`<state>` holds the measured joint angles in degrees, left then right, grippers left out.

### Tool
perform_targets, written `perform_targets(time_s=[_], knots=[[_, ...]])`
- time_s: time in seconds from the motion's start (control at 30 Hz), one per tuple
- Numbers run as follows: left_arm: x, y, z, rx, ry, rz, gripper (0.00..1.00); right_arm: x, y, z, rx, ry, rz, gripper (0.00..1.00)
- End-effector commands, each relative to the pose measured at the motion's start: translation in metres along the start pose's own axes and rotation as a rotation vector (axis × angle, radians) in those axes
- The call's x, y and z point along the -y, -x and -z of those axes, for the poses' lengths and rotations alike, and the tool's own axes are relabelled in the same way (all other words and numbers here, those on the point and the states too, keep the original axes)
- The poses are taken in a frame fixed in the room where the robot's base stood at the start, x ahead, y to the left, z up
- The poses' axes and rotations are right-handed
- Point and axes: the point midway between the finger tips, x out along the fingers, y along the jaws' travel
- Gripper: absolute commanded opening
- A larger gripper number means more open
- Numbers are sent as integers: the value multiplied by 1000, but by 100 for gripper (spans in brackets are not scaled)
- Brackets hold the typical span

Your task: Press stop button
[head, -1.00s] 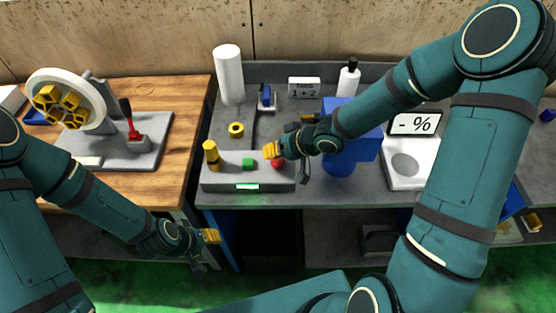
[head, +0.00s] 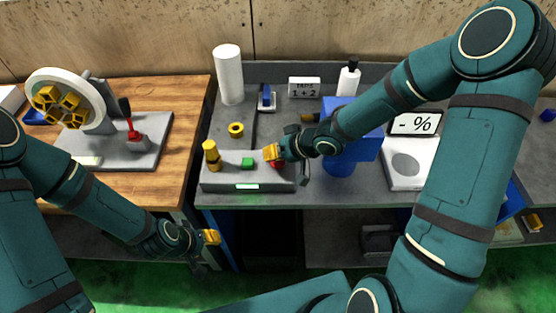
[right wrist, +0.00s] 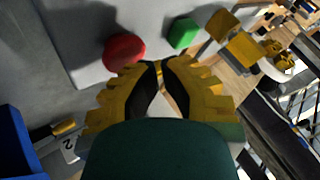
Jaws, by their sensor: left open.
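The red button (head: 279,165) sits on the right end of the grey control box (head: 222,184). It is partly hidden by my right gripper (head: 270,153). In the right wrist view the red button (right wrist: 122,49) is a round dome beside the fingertips of my right gripper (right wrist: 158,68), which are together with nothing between them. One finger overlaps the button's edge there; I cannot tell whether they touch. A green button (head: 248,163) is left of it on the box, also seen in the right wrist view (right wrist: 183,33). My left gripper (head: 211,238) is open and empty, low in front of the bench.
A yellow part (head: 211,155) stands on the box's left end. A lit green display (head: 247,187) is on its front. A blue machine (head: 352,140) stands close right of my right gripper. A white scale (head: 405,165) is further right. A yellow ring (head: 236,129) lies behind the box.

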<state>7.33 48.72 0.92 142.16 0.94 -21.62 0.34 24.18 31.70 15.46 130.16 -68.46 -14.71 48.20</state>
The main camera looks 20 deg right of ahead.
Motion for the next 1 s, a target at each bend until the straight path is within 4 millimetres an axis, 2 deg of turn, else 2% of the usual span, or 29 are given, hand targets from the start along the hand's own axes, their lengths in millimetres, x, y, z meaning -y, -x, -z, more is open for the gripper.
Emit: perform_targets(time_s=[1.0], knots=[[3,-7,-1,0,0,0,46,-8,-8,-7,2,-4,-3,0]])
